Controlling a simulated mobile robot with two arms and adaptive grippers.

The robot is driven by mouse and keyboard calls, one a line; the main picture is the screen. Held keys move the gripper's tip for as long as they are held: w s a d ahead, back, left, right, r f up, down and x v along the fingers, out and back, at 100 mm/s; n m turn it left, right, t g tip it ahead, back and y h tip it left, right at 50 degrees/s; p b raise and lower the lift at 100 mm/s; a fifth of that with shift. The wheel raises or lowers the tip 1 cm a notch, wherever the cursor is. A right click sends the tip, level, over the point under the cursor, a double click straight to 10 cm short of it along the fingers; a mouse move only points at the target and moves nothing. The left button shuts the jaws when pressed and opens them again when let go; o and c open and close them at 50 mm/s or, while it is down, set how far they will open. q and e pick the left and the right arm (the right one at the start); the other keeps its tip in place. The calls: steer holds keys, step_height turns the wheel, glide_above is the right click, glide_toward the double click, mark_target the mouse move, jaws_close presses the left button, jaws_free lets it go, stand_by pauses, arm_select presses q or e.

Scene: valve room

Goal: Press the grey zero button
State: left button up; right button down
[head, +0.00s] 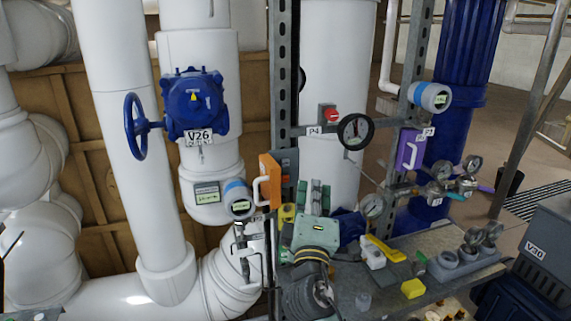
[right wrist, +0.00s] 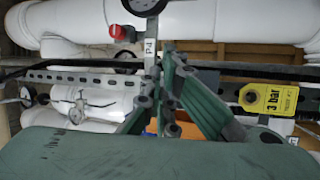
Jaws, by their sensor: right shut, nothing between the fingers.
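I cannot make out a grey zero button for certain in either view. A red button (head: 332,115) on a small grey box sits above the round gauge (head: 355,131) beside the P4 label; the red button also shows in the right wrist view (right wrist: 118,32). Two blue-and-white transmitters with small displays are in the head view, one low in the middle (head: 238,198) and one at upper right (head: 431,97). My right gripper (head: 313,190) is shut and empty, fingers up, in front of the white pipe and right of the orange handle. My left gripper is not in view.
The orange handle (head: 269,181) and a perforated metal post (head: 282,60) stand close left of my right gripper. A bench (head: 400,292) with loose items lies right. A purple handle (head: 410,149) and blue valve V26 (head: 194,102) are farther off. A yellow 3 bar tag (right wrist: 268,98) hangs at right.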

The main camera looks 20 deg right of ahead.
mark_target(285, 163)
steer(key=w+b, duration=0.3)
steer(key=w, duration=0.5)
steer(key=shift+w, duration=0.4)
steer(key=shift+a, duration=0.1)
steer(key=shift+w, duration=0.15)
stand_by(1.0)
steer(key=shift+w, duration=0.3)
steer(key=shift+w+b, duration=0.15)
steer(key=shift+b, duration=0.25)
